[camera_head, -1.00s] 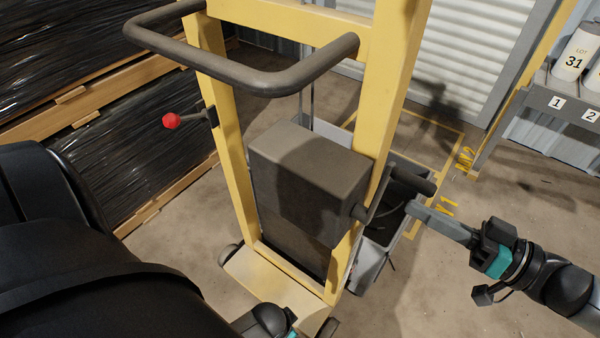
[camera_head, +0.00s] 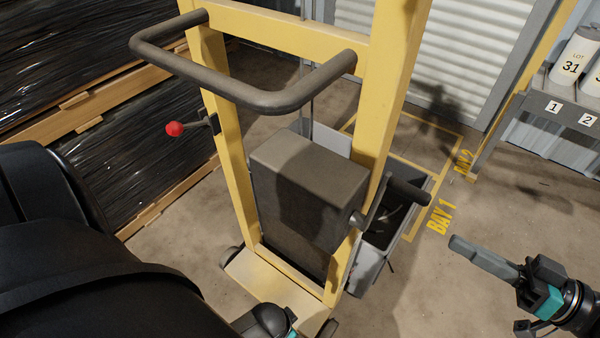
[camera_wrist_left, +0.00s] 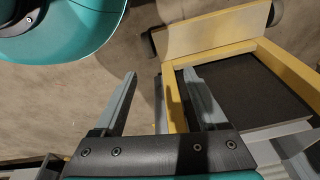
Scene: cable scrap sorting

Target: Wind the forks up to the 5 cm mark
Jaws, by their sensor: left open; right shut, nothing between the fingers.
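The yellow hand stacker (camera_head: 235,180) stands upright before me, with a grey winch box (camera_head: 308,185) between its uprights. A crank with a dark handle grip (camera_head: 408,192) sticks out from the box's right side. My right gripper (camera_head: 455,243) is shut and empty, to the lower right of the grip and clear of it. My left gripper (camera_wrist_left: 160,76) is open in the left wrist view, with a yellow upright and dark panel seen beyond its fingers. The forks and the 5 cm mark cannot be made out.
A grey bin (camera_head: 366,272) with dark cable scraps stands behind the stacker's right upright. A red-knobbed lever (camera_head: 175,128) juts left. Black-wrapped pallets (camera_head: 135,130) fill the left. A shelf (camera_head: 570,112) with labelled bottles stands at right.

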